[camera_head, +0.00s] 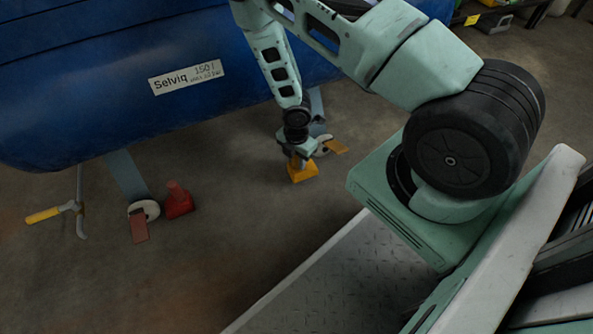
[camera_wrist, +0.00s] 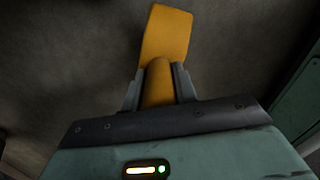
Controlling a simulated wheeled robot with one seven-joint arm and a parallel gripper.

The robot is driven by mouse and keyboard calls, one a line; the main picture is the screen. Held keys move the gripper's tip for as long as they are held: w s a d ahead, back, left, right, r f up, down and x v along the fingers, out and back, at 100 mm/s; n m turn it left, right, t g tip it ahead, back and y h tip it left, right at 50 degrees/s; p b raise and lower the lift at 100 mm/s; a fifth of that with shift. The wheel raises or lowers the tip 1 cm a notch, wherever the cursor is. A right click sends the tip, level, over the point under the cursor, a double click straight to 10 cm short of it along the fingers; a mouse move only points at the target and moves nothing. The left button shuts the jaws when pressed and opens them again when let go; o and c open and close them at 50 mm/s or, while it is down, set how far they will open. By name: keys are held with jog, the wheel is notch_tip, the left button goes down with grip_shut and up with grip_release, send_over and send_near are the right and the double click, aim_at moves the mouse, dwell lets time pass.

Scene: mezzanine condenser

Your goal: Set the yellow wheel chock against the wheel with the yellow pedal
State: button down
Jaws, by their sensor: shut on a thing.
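The yellow wheel chock (camera_head: 303,171) is below my gripper (camera_head: 296,155) in the head view, at or close to the floor; I cannot tell whether it touches it. In the wrist view my gripper (camera_wrist: 158,82) is shut on the chock's rounded grip, and the chock's flat yellow body (camera_wrist: 166,35) extends beyond the fingers. The wheel with the yellow pedal (camera_head: 325,146) is just right of and behind the chock, partly hidden by my gripper. Its orange-yellow pedal (camera_head: 339,147) points right. I cannot tell whether chock and wheel touch.
A blue tank (camera_head: 120,75) stands over the wheels. Another wheel (camera_head: 150,209) with a red-brown pedal (camera_head: 139,228) is at left, a red chock (camera_head: 178,199) beside it. A yellow-handled tool (camera_head: 50,214) is at far left.

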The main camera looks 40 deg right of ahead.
aim_at(297, 166)
notch_tip(297, 166, down, 4)
jog(key=shift+b, duration=1.2)
jog(key=shift+r, duration=0.15)
jog(key=c, duration=1.1)
grip_release()
